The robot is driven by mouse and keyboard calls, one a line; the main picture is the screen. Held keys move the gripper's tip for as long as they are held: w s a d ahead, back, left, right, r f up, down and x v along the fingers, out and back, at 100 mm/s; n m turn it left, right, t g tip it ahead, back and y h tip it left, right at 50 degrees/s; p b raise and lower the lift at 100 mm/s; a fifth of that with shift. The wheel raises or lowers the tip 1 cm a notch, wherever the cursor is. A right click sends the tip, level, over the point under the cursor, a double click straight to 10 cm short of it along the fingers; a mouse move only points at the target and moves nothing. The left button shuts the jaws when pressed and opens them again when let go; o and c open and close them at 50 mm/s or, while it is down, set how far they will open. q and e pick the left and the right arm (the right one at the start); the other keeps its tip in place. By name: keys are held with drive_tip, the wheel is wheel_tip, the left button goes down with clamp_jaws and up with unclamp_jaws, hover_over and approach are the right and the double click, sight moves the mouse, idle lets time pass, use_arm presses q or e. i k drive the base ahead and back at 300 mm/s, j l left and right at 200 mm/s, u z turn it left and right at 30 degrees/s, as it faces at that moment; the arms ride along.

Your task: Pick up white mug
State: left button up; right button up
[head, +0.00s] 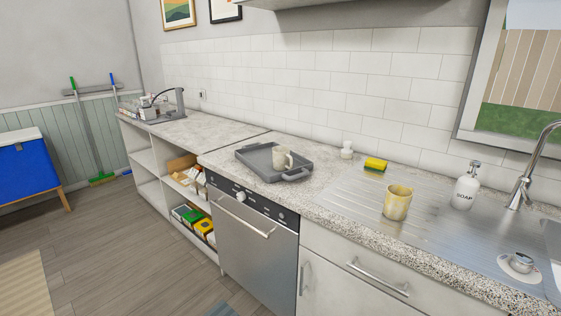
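A white mug (283,157) stands upright on a grey tray (257,164) on the speckled counter, above the dishwasher. The tray has raised handles at its ends. A second mug, yellowish (397,202), stands on the ribbed steel drainboard to the right. Neither of my grippers is in the head view.
A yellow-green sponge (375,165), a small white container (347,149) and a soap bottle (467,187) stand near the wall. A tap (533,165) is at the far right. The dishwasher (253,237) is below the tray. The floor (110,250) at left is mostly clear.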

sight(282, 160)
drive_tip(key=i+j+z, duration=0.2)
drive_tip(key=i+j, duration=0.2)
drive_tip(key=i+j+z, duration=0.2)
drive_tip(key=i+j, duration=0.25)
drive_tip(key=i, duration=0.15)
drive_tip(key=i+j+z, duration=0.2)
drive_tip(key=i+j, duration=0.25)
drive_tip(key=i+j+z, duration=0.2)
drive_tip(key=i+j, duration=0.2)
drive_tip(key=j, duration=0.3)
